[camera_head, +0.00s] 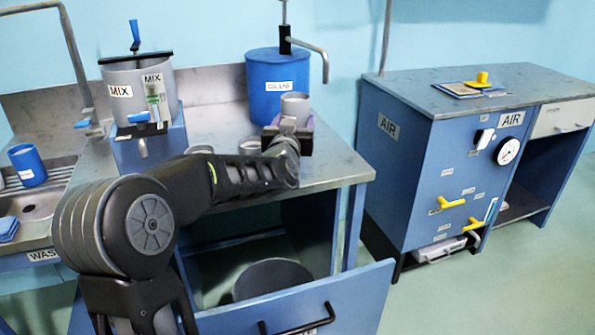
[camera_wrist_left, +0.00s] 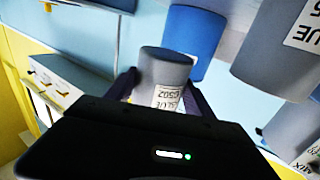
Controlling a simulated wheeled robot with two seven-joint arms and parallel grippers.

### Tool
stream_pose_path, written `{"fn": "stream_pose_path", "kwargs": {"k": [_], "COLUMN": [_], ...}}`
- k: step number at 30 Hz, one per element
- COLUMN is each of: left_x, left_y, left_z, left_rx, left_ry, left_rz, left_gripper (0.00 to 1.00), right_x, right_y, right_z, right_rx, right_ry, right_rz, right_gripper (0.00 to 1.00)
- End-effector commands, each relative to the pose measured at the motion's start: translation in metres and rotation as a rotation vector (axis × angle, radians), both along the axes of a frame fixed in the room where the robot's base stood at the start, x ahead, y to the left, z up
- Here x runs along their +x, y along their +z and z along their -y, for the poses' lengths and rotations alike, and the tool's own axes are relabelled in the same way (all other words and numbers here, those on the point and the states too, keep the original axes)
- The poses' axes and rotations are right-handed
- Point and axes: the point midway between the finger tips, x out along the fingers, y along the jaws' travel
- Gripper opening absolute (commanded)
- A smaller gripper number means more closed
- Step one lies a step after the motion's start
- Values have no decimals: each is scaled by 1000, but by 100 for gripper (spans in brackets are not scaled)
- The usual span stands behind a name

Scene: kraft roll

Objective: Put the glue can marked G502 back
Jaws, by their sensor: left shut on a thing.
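The grey glue can marked G502 (camera_wrist_left: 165,75) is between the fingers of my left gripper (camera_wrist_left: 160,95), its label facing the wrist camera. In the head view the can (camera_head: 295,106) is held by my left gripper (camera_head: 290,130) in front of the blue drum, over the steel bench. The gripper is shut on it. I cannot tell whether the can's base touches the bench. My right gripper is not in view.
The blue drum (camera_head: 277,85) stands close behind the can. Another labelled grey can (camera_wrist_left: 280,45) shows in the wrist view. The MIX vessel (camera_head: 120,90) stands left. The blue AIR cabinet (camera_head: 440,170) is right.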

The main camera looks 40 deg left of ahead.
Motion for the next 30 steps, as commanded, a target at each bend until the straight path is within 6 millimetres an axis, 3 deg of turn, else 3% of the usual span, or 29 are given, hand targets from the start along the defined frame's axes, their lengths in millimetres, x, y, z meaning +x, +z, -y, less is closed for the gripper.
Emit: {"fn": "stream_pose_path", "kwargs": {"k": [11,21,30], "left_x": [0,0,0], "left_y": [-4,-50,-53], "left_z": [0,0,0], "left_rx": [1,1,1], "left_ry": [0,-1,-1], "left_rz": [0,-2,2], "left_gripper": [11,11,11], "right_x": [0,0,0], "right_y": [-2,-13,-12], "right_z": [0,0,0], "right_rx": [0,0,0], "right_ry": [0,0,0], "right_rz": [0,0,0], "right_gripper": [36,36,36]}}
